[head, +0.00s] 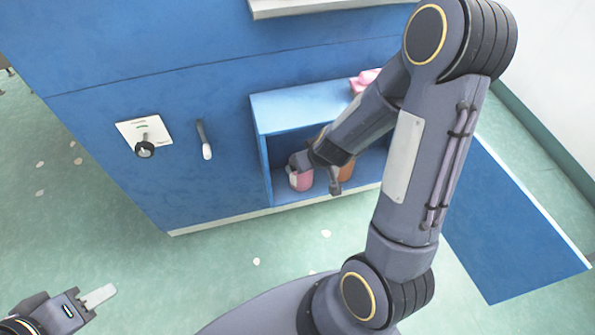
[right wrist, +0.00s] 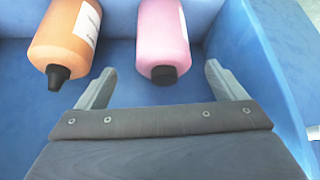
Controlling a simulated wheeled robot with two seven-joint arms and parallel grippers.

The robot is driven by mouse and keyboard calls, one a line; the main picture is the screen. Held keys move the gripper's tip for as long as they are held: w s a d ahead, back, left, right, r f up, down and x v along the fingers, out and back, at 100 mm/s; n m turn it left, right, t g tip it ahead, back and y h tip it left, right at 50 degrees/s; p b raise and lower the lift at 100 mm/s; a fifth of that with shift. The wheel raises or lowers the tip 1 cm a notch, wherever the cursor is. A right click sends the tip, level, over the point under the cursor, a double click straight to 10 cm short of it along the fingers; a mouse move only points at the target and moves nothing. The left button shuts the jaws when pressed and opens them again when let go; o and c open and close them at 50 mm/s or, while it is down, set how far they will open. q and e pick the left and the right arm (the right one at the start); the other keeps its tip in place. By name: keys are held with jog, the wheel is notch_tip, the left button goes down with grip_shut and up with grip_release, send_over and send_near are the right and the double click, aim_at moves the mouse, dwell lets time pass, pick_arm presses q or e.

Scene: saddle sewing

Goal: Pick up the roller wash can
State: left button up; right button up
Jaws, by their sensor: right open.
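A pink bottle (right wrist: 163,35) with a black cap and a white label lies ahead of my right gripper (right wrist: 160,72) in the right wrist view. An orange bottle (right wrist: 66,35) with a black nozzle is to its left. The right gripper is open, with its fingers on either side of the pink bottle's capped end. In the head view, the pink bottle (head: 302,181) and the orange bottle (head: 346,170) are in the open blue cabinet, partly hidden by my right gripper. I cannot tell which is the roller wash can. My left gripper (head: 98,297) is away at the lower left.
The open cabinet (head: 290,108) has blue walls close around the bottles and a pink item (head: 368,77) on top. A blue panel door (head: 515,225) stands open at right. A black knob (head: 145,149) and a white handle (head: 205,143) are on the blue front. The green floor before it looks clear.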

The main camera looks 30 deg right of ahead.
aim_at(303, 182)
jog(key=b+x, duration=0.2)
jog(key=x, duration=0.4)
jog(key=shift+w+a+f+b, duration=0.1)
jog(key=shift+w+a+b, duration=0.15)
jog(key=shift+b, duration=0.15)
jog(key=c, duration=1.3)
